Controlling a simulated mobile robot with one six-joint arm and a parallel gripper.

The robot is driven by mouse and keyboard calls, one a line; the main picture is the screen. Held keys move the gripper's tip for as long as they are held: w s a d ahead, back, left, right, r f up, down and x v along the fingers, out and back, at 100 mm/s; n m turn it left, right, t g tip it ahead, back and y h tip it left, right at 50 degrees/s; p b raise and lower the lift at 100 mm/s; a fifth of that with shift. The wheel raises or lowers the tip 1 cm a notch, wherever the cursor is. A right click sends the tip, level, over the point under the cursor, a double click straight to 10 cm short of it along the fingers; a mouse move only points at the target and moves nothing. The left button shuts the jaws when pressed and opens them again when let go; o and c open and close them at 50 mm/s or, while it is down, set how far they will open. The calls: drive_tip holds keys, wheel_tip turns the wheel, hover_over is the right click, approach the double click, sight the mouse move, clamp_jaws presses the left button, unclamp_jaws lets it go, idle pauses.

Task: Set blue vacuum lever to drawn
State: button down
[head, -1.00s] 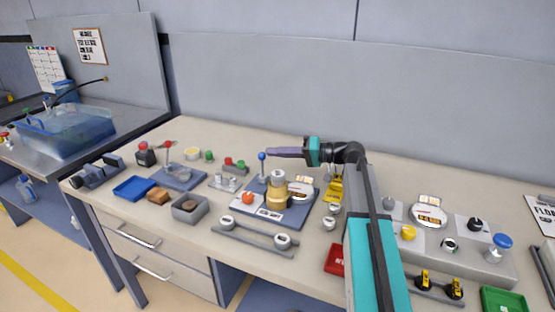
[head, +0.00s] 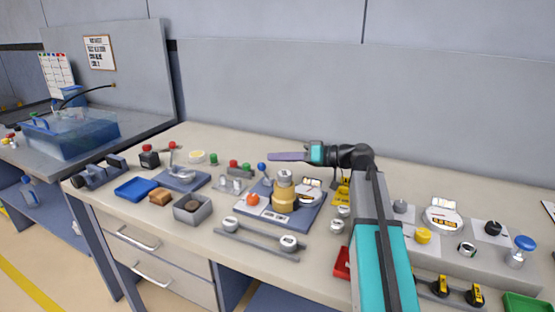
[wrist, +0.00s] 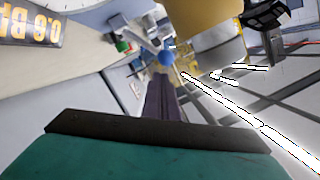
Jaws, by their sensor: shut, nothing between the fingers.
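The blue vacuum lever (head: 262,168) is a thin stalk with a blue ball knob, at the back left of a blue-grey plate (head: 307,213). It leans to the left and toward the camera. In the wrist view its blue knob (wrist: 166,57) shows just beyond the fingertips. My gripper (head: 271,156) is shut and empty, with its purple fingers pointing left just above and behind the knob. The fingers also show in the wrist view (wrist: 160,95). I cannot tell whether they touch the knob.
A brass cylinder (head: 284,194) and a white gauge (head: 309,185) stand right of the lever on the same plate. Red and green buttons (head: 240,166) lie to its left. A grey rail with two knobs (head: 260,236) lies in front. The bench behind is clear.

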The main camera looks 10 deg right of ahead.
drive_tip(key=w+r+v, duration=0.1)
drive_tip(key=r+v, duration=0.1)
drive_tip(key=v, duration=1)
drive_tip(key=shift+d+r, duration=0.2)
drive_tip(key=shift+d, duration=0.1)
drive_tip(key=shift+s+r, duration=0.1)
